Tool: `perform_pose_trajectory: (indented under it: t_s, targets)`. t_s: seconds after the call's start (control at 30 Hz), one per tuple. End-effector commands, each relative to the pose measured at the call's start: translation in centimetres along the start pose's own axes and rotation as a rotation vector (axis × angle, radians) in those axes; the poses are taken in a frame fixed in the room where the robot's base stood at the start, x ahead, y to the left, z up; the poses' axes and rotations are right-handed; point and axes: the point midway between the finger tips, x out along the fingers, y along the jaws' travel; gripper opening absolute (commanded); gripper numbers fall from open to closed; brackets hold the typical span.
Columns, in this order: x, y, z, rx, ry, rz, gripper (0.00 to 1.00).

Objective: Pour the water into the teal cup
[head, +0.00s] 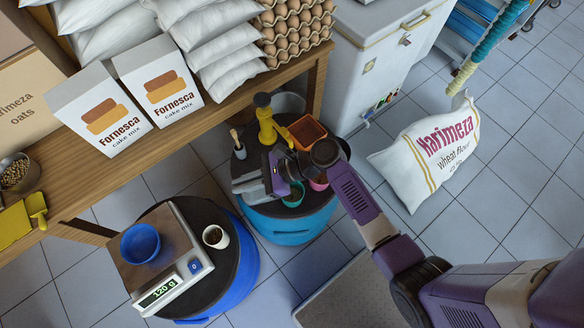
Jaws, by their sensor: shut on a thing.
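A teal cup (294,195) stands on the dark top of a teal drum in the middle of the head view, partly hidden by my arm. My gripper (257,183) is just left of the teal cup, over the same drum top. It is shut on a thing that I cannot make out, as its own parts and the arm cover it. Whether the cup has water in it cannot be seen. A pink cup (319,183) stands to the right of the teal cup, partly behind my arm.
A yellow dark-topped object (267,125) and an orange square container (307,132) are at the back of the drum (300,229). On a blue drum in front stand a scale (176,286) with a blue bowl (140,243) and a white cup (215,237). A flour sack (430,150) lies right.

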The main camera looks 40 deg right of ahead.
Motion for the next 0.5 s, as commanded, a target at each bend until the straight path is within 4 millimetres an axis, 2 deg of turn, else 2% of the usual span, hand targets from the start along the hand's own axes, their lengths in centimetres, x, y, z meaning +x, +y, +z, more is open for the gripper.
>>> perform_pose_trajectory:
  t_s: [0.5]
  targets:
    - [-1.1,0.0,0.3,-0.001,-0.101,-0.001,0.00]
